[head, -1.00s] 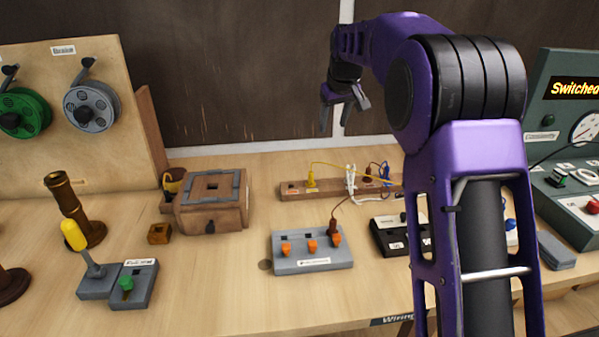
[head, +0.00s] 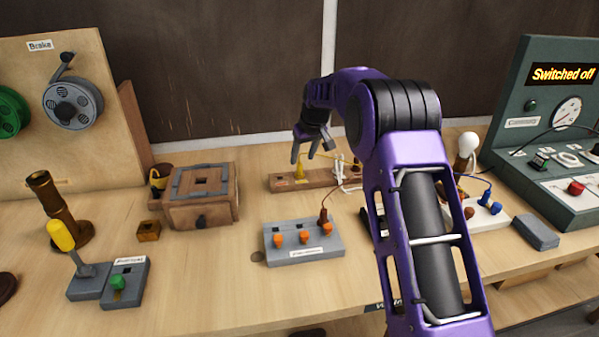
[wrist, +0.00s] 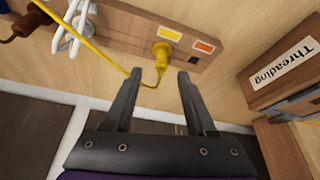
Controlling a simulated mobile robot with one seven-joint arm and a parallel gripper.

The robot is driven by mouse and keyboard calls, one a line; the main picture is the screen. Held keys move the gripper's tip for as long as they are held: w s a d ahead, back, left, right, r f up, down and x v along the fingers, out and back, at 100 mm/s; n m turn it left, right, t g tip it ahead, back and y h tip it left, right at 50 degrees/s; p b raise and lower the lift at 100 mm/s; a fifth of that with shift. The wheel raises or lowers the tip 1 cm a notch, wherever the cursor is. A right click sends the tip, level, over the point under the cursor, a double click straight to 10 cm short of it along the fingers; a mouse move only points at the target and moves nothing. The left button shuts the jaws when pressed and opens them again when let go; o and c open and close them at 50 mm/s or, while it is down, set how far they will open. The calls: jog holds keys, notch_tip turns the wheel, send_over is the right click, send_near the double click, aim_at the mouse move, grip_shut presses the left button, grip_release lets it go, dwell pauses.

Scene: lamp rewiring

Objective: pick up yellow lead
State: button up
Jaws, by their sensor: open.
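The yellow lead's plug (wrist: 161,52) stands in the wooden connector board (wrist: 128,22), beside a yellow label in the wrist view. Its yellow cord loops out from the plug and runs to the upper left. In the head view the yellow plug (head: 300,170) shows at the left part of the board, just below my gripper. My gripper (head: 311,160) is open and empty, fingers pointing down. In the wrist view its two fingertips (wrist: 160,71) lie on either side of the cord loop, just short of the plug. I cannot tell whether they touch the cord.
A white cord (wrist: 70,30) and a brown plug (wrist: 25,25) are beside the yellow cord. A wooden box labelled Threading (wrist: 275,75) stands to the right in the wrist view. A grey switch block (head: 304,254) sits in front of the board. A lamp bulb (head: 467,146) stands right.

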aim_at(300, 164)
jog(key=x, duration=0.5)
jog(key=shift+f, duration=0.15)
grip_shut()
